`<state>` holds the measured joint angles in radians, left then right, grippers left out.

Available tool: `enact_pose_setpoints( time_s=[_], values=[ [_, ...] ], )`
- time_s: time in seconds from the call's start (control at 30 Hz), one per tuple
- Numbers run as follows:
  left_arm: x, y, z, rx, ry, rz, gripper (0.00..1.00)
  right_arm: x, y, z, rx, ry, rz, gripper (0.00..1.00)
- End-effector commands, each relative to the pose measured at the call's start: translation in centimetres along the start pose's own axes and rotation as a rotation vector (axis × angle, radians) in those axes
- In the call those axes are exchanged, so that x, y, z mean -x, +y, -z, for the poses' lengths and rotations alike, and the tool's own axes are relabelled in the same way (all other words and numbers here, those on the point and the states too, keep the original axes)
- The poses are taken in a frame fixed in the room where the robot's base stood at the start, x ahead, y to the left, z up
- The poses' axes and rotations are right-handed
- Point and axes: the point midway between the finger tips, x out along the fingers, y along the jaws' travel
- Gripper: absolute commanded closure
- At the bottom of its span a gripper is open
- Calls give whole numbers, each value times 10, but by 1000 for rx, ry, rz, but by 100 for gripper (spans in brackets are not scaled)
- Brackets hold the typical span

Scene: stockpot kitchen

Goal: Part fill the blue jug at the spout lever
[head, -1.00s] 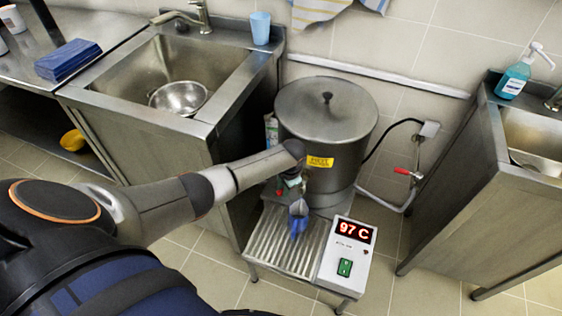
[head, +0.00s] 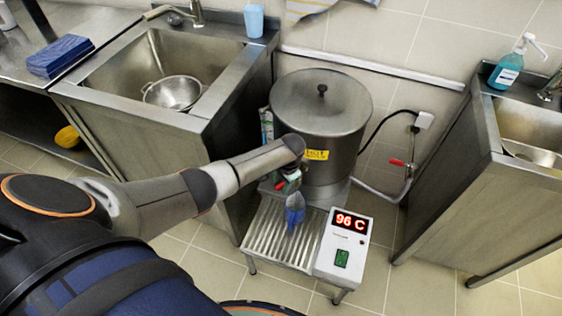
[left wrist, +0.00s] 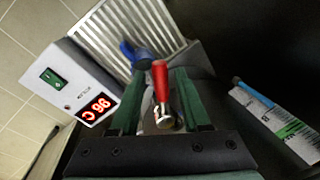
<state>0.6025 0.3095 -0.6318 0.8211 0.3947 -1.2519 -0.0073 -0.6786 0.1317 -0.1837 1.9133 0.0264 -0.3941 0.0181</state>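The blue jug (head: 294,210) stands on the ribbed drip tray (head: 268,235) in front of the large lidded stockpot (head: 321,110). In the left wrist view the jug (left wrist: 136,52) shows just beyond the red spout lever (left wrist: 160,80). My left gripper (left wrist: 158,84) has its green fingers apart, one on each side of the lever, with gaps visible. In the head view my left gripper (head: 288,184) is at the pot's front, just above the jug, and its wrist hides most of the spout. The jug's inside and any water flow cannot be made out. My right gripper is not in view.
A control box (head: 342,248) with a green switch reads 96 C at the tray's right. A sink holding a steel bowl (head: 172,92) is at left; another sink cabinet (head: 480,190) stands at right. A carton (left wrist: 275,120) stands beside the pot. Floor is clear in front.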

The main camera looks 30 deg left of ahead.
Motion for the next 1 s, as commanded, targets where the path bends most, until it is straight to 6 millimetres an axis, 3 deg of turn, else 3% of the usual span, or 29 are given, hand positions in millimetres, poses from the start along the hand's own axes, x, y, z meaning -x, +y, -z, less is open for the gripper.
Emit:
enact_pose_setpoints(
  time_s=[0.37, 1.0],
  values=[
    [6, -1, 1, 0, 3, 1, 47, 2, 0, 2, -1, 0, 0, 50],
    [115, -1, 1, 0, 3, 1, 47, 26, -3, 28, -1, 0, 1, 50]
  ],
)
